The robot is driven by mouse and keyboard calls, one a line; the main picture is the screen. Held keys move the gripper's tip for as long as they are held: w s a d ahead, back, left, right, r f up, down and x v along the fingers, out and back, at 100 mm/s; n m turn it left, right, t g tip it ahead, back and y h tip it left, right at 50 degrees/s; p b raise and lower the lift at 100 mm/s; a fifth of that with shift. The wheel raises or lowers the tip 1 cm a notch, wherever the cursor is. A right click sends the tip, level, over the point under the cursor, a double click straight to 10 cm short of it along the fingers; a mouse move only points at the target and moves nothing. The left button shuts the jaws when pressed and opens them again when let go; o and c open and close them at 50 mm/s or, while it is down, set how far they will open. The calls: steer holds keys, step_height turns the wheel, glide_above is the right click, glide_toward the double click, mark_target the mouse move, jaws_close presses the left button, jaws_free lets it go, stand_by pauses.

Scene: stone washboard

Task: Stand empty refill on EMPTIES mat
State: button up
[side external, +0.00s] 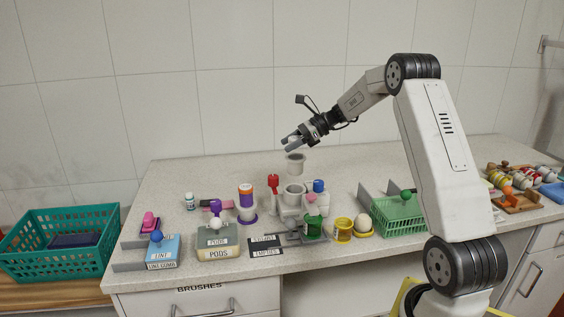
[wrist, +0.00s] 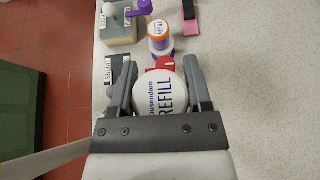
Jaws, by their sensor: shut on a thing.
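My gripper (side external: 289,145) is shut on a white refill (wrist: 160,97), whose round face reads "REFILL" between my fingers in the wrist view. In the side view a pale grey, cup-like body (side external: 295,163) shows just under my fingertips, above the counter, and looks like this refill. The dark EMPTIES mat (side external: 266,252) lies near the counter's front edge, below and left of my gripper. In the wrist view a dark mat (wrist: 119,70) with a white label lies left of my fingers, partly hidden by one.
A pale holder (side external: 294,192) stands under the held refill. A red item (side external: 273,183) and an orange-topped refill (side external: 246,192) on a purple base stand left of it. A PODS box (side external: 218,241) is left of the mat; a green cup (side external: 313,229) is right.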

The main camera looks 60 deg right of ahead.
steer(key=shift+r, duration=0.25)
stand_by(0.4)
steer(key=r, duration=0.5)
steer(key=shift+a, duration=0.3)
steer(key=s+a+n+g+y, duration=0.3)
steer(key=a+n+g, duration=0.25)
steer(key=a, duration=1.25)
step_height(320, 180, down, 13)
steer(key=shift+w+a+f, duration=0.15)
steer(key=shift+a, duration=0.05)
steer(key=shift+f+n, duration=0.1)
steer(key=shift+n, duration=0.15)
steer(key=shift+f, duration=2.85)
